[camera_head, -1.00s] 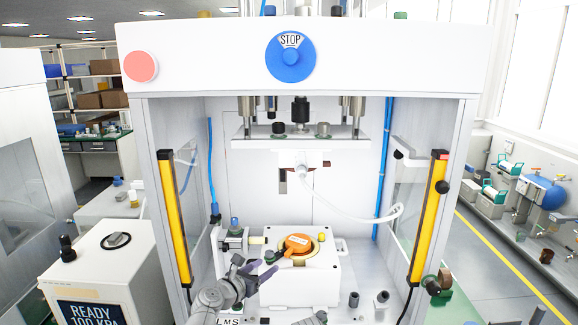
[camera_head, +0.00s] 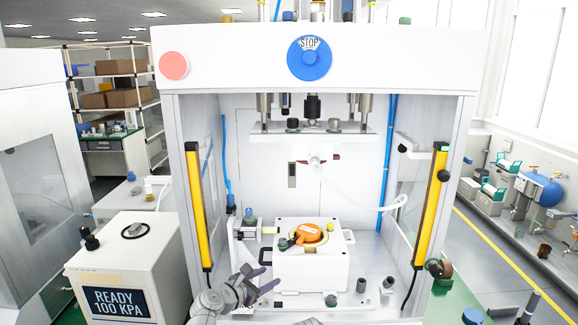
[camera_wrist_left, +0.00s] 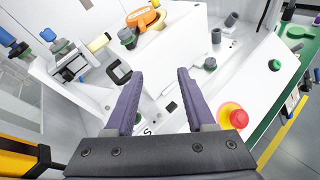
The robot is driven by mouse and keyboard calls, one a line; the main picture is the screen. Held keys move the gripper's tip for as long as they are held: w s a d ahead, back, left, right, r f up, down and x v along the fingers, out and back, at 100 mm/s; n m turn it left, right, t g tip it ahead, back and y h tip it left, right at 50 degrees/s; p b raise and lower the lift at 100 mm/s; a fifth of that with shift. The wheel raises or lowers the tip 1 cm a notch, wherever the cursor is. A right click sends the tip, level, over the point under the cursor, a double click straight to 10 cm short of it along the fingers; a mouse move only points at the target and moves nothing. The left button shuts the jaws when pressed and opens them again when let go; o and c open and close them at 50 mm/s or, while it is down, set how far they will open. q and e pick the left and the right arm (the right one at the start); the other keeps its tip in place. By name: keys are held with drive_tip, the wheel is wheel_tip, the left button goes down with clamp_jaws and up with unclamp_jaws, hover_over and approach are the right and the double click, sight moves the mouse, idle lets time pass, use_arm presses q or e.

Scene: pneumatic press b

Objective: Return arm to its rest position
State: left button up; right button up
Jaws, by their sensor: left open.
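My right gripper is not seen in either view.
The press frame has yellow light-curtain posts at left (camera_head: 200,208) and right (camera_head: 430,208). A blue STOP button (camera_head: 310,60) is on the header. A red button (camera_wrist_left: 233,116) stands near the right finger. A cabinet reading READY 100 KPA (camera_head: 118,302) is at left.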

use_arm(q)
drive_tip(key=s+a+f+m+g+y, duration=0.45)
drive_tip(key=s+f+m+g, duration=0.2)
drive_tip(key=s+m, duration=0.5)
drive_tip(key=s+a+f+m+g+y, duration=0.3)
drive_tip(key=s+a+f+m+g, duration=0.4)
drive_tip(key=m, duration=0.8)
drive_tip(key=s+d+m, duration=0.2)
drive_tip(key=s+d, duration=0.1)
drive_tip(key=d, duration=0.3)
drive_tip(key=s+d+f+m+t+y, duration=0.1)
drive_tip(key=s+d, duration=0.2)
drive_tip(key=d, duration=0.3)
drive_tip(key=shift+s+m, duration=0.35)
drive_tip(key=shift+y, duration=0.25)
